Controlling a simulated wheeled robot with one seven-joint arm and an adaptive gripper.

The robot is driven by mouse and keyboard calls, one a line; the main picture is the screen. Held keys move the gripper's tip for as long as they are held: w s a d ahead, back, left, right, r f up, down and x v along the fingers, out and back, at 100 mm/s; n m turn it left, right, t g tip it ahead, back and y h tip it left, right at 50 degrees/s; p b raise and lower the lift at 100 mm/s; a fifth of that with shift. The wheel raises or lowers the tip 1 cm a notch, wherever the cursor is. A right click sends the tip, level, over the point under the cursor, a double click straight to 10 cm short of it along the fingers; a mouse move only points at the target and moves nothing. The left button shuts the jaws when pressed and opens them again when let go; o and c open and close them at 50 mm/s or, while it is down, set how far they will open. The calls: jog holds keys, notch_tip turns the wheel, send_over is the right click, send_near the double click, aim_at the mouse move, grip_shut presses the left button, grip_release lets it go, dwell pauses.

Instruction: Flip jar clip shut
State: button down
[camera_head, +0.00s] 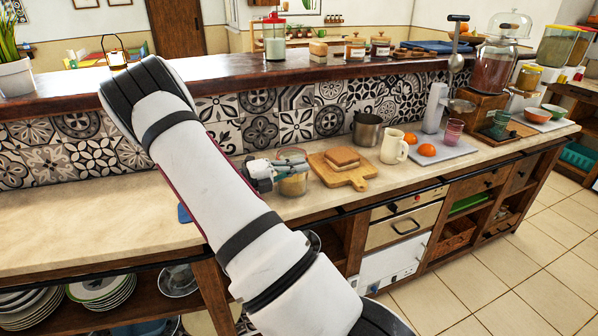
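A small clear glass jar (294,186) with something yellowish in it stands on the pale worktop, just left of the wooden cutting board. My gripper (298,163) is at the top of this jar, reaching over it from the left with its fingers pointing right. The gripper covers the jar's lid and clip, so I cannot tell whether the clip is open or shut, or whether the fingers touch it. The gap between the fingers is too small to make out.
The cutting board (331,176) with bread slices (342,157) lies right of the jar. A cream mug (394,148), metal pot (367,131) and oranges (427,150) stand further right. The tiled wall (262,129) rises behind. The worktop (90,222) at left is mostly clear.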

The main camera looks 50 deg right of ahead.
jog(key=shift+w+d+n, duration=0.1)
jog(key=shift+w+n, duration=0.25)
jog(key=shift+n, duration=0.45)
jog(key=c, duration=1.8)
grip_release()
jog(key=shift+c, duration=0.2)
jog(key=shift+r, duration=0.1)
jog(key=v, duration=1.2)
